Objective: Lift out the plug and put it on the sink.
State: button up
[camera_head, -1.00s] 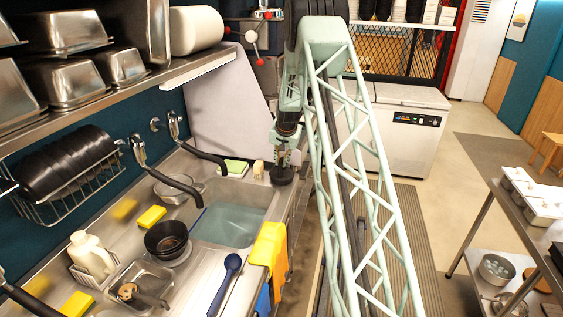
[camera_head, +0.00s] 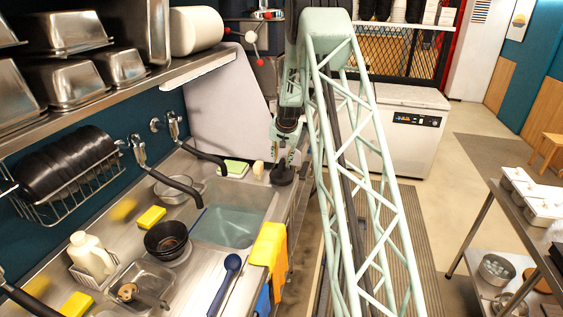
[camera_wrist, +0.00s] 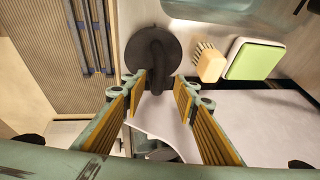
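The plug (camera_head: 281,176) is a dark round disc with a thick curved handle. It sits on the metal sink surround at the far right corner, beside the water-filled basin (camera_head: 232,222). In the wrist view the plug (camera_wrist: 136,50) lies just beyond my fingertips, near the edge of the metal. My gripper (camera_wrist: 160,82) is open, with its two fingers apart on either side of the handle. In the head view my gripper (camera_head: 284,158) is directly above the plug. Whether a finger still touches the handle cannot be told.
A green-topped sponge (camera_wrist: 256,60) and a small brush (camera_wrist: 209,62) lie beside the plug. Black bowls (camera_head: 167,240), a yellow sponge (camera_head: 151,217) and a tap (camera_head: 183,188) stand around the basin. A yellow cloth (camera_head: 268,245) hangs over the front edge.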

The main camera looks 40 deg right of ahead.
jog(key=v, duration=0.9)
jog(key=shift+r, duration=0.25)
jog(key=shift+s+a, duration=0.1)
jog(key=shift+s, duration=0.05)
dwell(0.8)
jog(key=s+a+r+n+b, duration=0.1)
jog(key=s+a+r, duration=0.2)
jog(key=a+r, duration=0.5)
jog(key=s+a+r+n+b, duration=0.15)
jog(key=s+a+r, duration=0.3)
jog(key=a, duration=0.45)
jog(key=s+a+r+n+y+b, duration=0.1)
jog(key=s+a+r, duration=0.3)
jog(key=s+a, duration=0.3)
jog(key=s+a+r+n+b, duration=0.1)
jog(key=s+a+r+n, duration=0.1)
jog(key=s+a+r, duration=0.45)
jog(key=s+a+n+y+b, duration=0.1)
jog(key=s+a+n+b, duration=0.15)
jog(key=s+a, duration=1.3)
jog(key=s+a+f+n+b, duration=0.1)
jog(key=s+a+f, duration=0.1)
jog(key=s, duration=0.8)
jog(key=s+a+f+n+b, duration=0.1)
jog(key=s+a+f+n, duration=0.1)
jog(key=s, duration=0.8)
jog(key=shift+s+f, duration=0.3)
jog(key=shift+f, duration=0.3)
